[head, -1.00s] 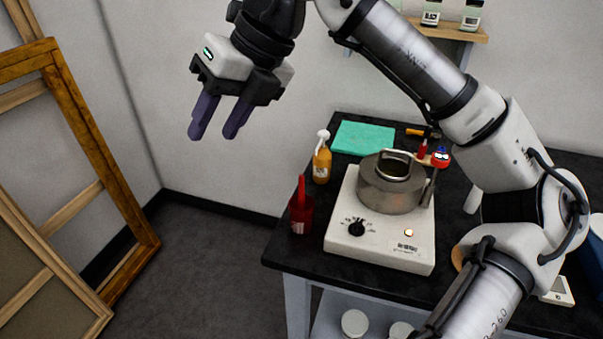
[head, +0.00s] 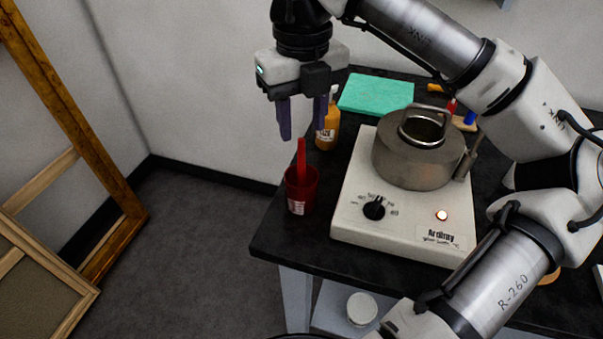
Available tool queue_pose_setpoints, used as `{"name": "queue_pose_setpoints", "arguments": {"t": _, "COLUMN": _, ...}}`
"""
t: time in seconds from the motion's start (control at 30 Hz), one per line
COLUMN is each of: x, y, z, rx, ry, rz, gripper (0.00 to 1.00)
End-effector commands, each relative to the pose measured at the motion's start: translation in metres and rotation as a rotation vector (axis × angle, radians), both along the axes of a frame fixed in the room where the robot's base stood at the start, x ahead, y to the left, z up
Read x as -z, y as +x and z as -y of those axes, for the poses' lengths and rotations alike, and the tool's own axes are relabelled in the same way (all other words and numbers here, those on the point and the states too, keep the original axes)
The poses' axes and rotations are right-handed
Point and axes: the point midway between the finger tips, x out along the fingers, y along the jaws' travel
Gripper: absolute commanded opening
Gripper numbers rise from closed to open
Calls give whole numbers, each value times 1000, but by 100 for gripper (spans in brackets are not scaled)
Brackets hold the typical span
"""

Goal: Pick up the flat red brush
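A hot plate (head: 365,215) with a metal pot (head: 410,160) stands right of the cup. An orange bottle (head: 327,128) is behind the cup, near my right finger. Wooden frames (head: 113,180) lean at the left.

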Motion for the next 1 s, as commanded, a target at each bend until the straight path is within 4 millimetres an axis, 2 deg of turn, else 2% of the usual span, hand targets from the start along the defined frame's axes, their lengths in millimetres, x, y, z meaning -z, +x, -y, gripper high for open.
{"name": "queue_pose_setpoints", "arguments": {"t": 0.1, "x": 18, "y": 0, "z": 0, "rx": -1, "ry": 0, "rz": -2, "gripper": 39}}
{"name": "queue_pose_setpoints", "arguments": {"t": 0.37, "x": 38, "y": 2, "z": -1, "rx": -2, "ry": 2, "rz": -1, "gripper": 39}}
{"name": "queue_pose_setpoints", "arguments": {"t": 0.63, "x": 75, "y": 5, "z": -1, "rx": -1, "ry": 2, "rz": 0, "gripper": 39}}
{"name": "queue_pose_setpoints", "arguments": {"t": 0.93, "x": 81, "y": 5, "z": -1, "rx": -1, "ry": 0, "rz": 1, "gripper": 39}}
{"name": "queue_pose_setpoints", "arguments": {"t": 1.0, "x": 81, "y": 5, "z": -1, "rx": -1, "ry": 0, "rz": 1, "gripper": 30}}
